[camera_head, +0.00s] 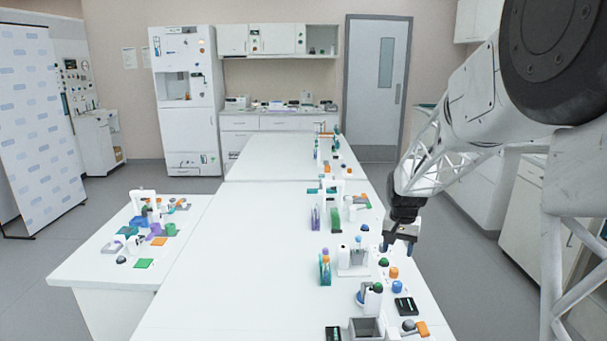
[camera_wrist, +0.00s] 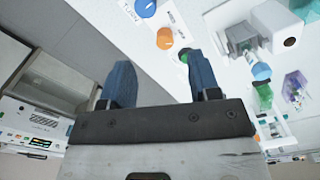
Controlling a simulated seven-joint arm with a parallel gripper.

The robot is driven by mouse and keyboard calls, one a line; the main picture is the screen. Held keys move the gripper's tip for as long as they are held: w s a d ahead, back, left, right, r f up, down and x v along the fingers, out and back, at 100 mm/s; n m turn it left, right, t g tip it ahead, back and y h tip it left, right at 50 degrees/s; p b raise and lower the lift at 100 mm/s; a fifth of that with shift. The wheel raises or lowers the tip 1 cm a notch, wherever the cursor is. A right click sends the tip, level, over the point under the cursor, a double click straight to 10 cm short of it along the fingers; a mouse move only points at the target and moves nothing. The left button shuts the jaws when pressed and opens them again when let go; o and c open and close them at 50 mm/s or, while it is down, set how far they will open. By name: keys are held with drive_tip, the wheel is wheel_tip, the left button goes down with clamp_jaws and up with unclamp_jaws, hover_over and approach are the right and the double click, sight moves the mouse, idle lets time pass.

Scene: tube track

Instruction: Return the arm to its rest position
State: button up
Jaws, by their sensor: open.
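My gripper (camera_head: 401,244) hangs from the arm at the right edge of the long white table (camera_head: 240,230) in the head view. In the wrist view my gripper (camera_wrist: 160,80) shows two blue fingers spread apart with nothing between them. An orange knob (camera_wrist: 165,38) and a blue knob (camera_wrist: 145,8) lie beyond the fingertips. A green knob (camera_wrist: 183,56) is partly hidden by the right finger. My arm reaches in from the upper right of the head view.
Tube racks (camera_head: 324,270), a white device (camera_head: 353,258), an orange knob (camera_head: 393,272), a blue knob (camera_head: 397,287) and a black block (camera_head: 405,306) stand along the table's right side. A side table (camera_head: 90,262) holds more items. The long table's left half is clear.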

drive_tip(key=s+a+r+n, duration=0.1)
drive_tip(key=s+a+r, duration=0.2)
drive_tip(key=s+r, duration=0.5)
drive_tip(key=s+a+n+t, duration=0.1)
drive_tip(key=s+a, duration=0.2)
drive_tip(key=s, duration=1.3)
drive_tip(key=s+a+r+n+t, duration=0.1)
drive_tip(key=s+a+n, duration=0.1)
drive_tip(key=s, duration=1.4)
drive_tip(key=shift+s+a+r, duration=0.3)
drive_tip(key=shift+s+a, duration=0.1)
drive_tip(key=shift+a, duration=0.05)
drive_tip(key=shift+w, duration=0.15)
